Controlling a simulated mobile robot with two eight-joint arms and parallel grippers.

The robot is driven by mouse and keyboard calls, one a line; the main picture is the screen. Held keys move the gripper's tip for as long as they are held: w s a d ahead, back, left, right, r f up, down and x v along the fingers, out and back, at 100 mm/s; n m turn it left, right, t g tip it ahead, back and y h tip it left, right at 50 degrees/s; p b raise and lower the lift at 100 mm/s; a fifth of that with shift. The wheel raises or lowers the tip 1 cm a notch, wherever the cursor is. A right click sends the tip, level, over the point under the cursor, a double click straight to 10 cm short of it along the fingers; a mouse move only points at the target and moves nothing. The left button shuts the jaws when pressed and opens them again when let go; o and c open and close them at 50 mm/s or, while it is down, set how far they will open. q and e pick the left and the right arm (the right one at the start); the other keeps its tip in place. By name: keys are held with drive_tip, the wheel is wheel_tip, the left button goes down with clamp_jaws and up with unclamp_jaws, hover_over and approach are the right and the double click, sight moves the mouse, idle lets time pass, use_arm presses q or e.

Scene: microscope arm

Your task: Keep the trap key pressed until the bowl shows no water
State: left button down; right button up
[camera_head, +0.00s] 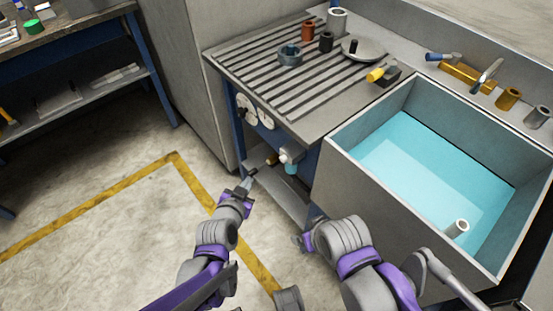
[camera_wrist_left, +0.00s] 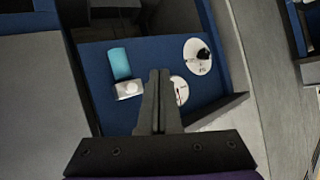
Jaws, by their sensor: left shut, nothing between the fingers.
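Under the drainboard, a trap (camera_head: 286,155) with a white body and a teal bowl (camera_head: 291,168) hangs on the blue panel. A small yellow-and-dark part, perhaps the key (camera_head: 272,159), sticks out at its left. The left wrist view also shows the white trap body (camera_wrist_left: 129,90) and the teal bowl (camera_wrist_left: 120,62); I cannot make out a water level in it. My left gripper (camera_head: 249,178) is shut and empty, its fingertips just left of the trap; contact with the key cannot be told. My right gripper (camera_head: 301,241) is low in the middle, its fingers unclear.
A sink (camera_head: 335,165) with light blue water stands to the right. A ribbed drainboard (camera_head: 290,75) with several small fittings is above the trap. White dials (camera_head: 244,107) sit on the panel beside it. Clear floor with yellow lines (camera_head: 175,157) lies to the left.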

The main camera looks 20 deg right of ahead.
sight(283, 159)
idle(0.3)
use_arm(q)
drive_tip(key=shift+d, duration=0.1)
drive_tip(key=w+d+p, duration=0.2)
drive_tip(key=w+d, duration=0.1)
drive_tip(key=d, duration=0.5)
drive_tip(key=shift+d, duration=0.1)
idle(2.0)
drive_tip(key=shift+w+d, duration=0.15)
drive_tip(key=shift+d, duration=0.15)
